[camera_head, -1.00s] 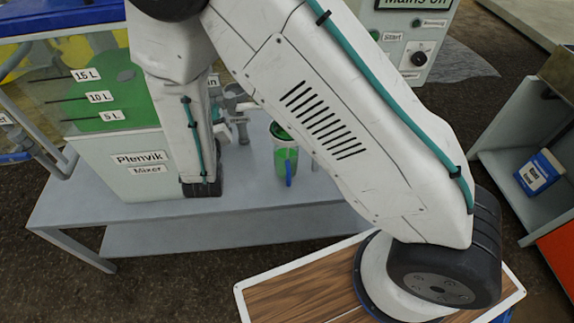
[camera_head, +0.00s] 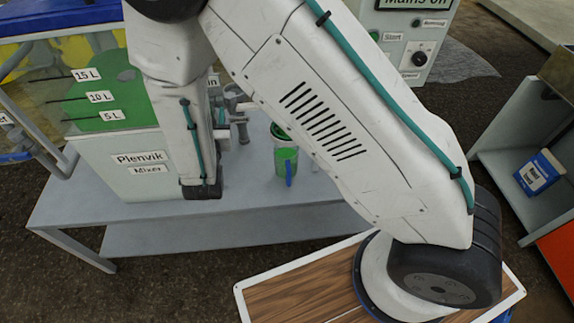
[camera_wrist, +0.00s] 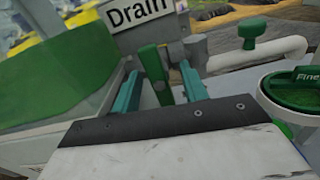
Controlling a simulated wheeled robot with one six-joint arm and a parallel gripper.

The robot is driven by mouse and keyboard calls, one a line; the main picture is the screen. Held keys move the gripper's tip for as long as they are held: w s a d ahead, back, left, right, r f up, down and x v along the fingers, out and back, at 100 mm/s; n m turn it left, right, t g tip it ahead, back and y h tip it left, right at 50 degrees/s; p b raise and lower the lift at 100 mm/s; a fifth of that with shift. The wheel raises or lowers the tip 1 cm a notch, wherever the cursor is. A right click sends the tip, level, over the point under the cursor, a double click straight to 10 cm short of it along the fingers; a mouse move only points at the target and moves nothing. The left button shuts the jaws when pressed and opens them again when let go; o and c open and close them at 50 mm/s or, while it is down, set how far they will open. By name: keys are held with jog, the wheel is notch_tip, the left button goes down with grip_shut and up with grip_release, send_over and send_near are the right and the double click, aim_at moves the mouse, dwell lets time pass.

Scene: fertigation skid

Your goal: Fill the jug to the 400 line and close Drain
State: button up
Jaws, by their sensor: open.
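In the wrist view the Drain label (camera_wrist: 137,14) is at the top, with a green lever handle (camera_wrist: 148,60) below it. My gripper (camera_wrist: 159,72) is open, its two teal fingers on either side of the handle, with gaps visible. In the head view the jug (camera_head: 286,160) stands on the grey bench, right of my wrist, with green inside and a blue part on its front. Its fill lines are too small to read. My arm hides the gripper and most of the Drain fittings there.
The Plenvik mixer tank (camera_head: 125,160) with green liquid stands left of my wrist. In the wrist view a green knob (camera_wrist: 252,30) on a pale pipe and a round green top marked "Fine" (camera_wrist: 298,90) are on the right. A control panel (camera_head: 405,45) stands behind.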

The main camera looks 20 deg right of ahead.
jog(key=v, duration=0.6)
jog(key=shift+s, duration=0.2)
dwell(1.3)
jog(key=s+d+r+m+g+h, duration=0.4)
jog(key=s+d+m+g, duration=0.3)
jog(key=d, duration=0.3)
jog(key=s+d+r+m+g+h, duration=0.3)
jog(key=s+d+m+g+h, duration=0.15)
jog(key=d+m+g, duration=0.45)
jog(key=s+d+r+m+y, duration=0.3)
jog(key=s+r+m+y, duration=0.3)
jog(key=s+r+m, duration=0.1)
jog(key=s+d+r+m+y, duration=0.3)
jog(key=s+r+m+y, duration=0.4)
jog(key=s+m, duration=0.1)
jog(key=shift+m, duration=0.5)
